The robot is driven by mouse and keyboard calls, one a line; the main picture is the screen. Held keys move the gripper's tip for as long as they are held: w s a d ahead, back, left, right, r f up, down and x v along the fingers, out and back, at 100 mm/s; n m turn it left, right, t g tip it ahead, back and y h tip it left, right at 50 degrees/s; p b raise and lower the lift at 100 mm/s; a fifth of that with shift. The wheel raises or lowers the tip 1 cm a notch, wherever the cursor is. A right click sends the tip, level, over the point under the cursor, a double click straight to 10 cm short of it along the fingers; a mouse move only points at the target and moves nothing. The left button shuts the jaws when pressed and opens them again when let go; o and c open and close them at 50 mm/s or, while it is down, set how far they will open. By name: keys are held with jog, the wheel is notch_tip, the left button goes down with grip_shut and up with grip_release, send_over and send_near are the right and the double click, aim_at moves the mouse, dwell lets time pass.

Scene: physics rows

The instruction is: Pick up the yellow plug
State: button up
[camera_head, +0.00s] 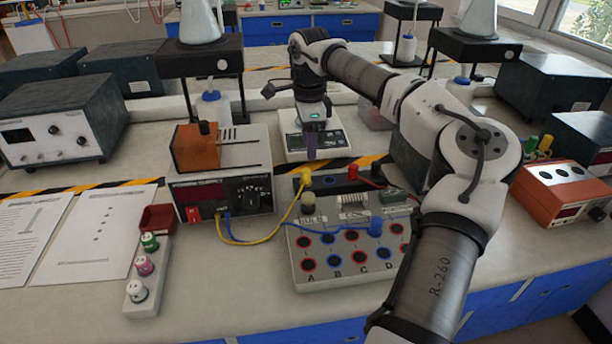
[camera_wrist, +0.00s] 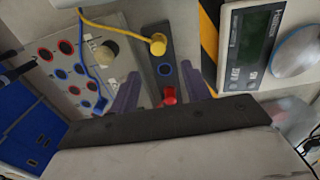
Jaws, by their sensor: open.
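The yellow plug (camera_head: 305,177) stands at the left end of a dark socket strip (camera_head: 330,182) at the back of the circuit board, with a yellow cable running from it. In the wrist view the yellow plug (camera_wrist: 158,45) is at upper middle, beyond the fingertips. My gripper (camera_head: 311,153) hangs pointing down above the area behind the strip. Its purple fingers are apart and empty in the wrist view (camera_wrist: 163,75).
The board (camera_head: 308,272) carries labelled sockets and a blue plug (camera_head: 376,226). A digital scale (camera_head: 295,143) stands behind, close to my gripper. A power supply (camera_head: 222,190) stands left, wired by yellow and blue cables. A rack of coloured knobs (camera_head: 142,298) stands farther left.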

aim_at(306, 170)
notch_tip(306, 170, down, 3)
jog(key=shift+f, duration=0.2)
jog(key=shift+s+a+f+p, duration=0.1)
jog(key=shift+a+f+p, duration=0.2)
jog(key=shift+f, duration=1.05)
jog(key=shift+s+a+f+p, duration=0.1)
jog(key=shift+f+p, duration=0.3)
jog(key=shift+f, duration=0.95)
grip_shut()
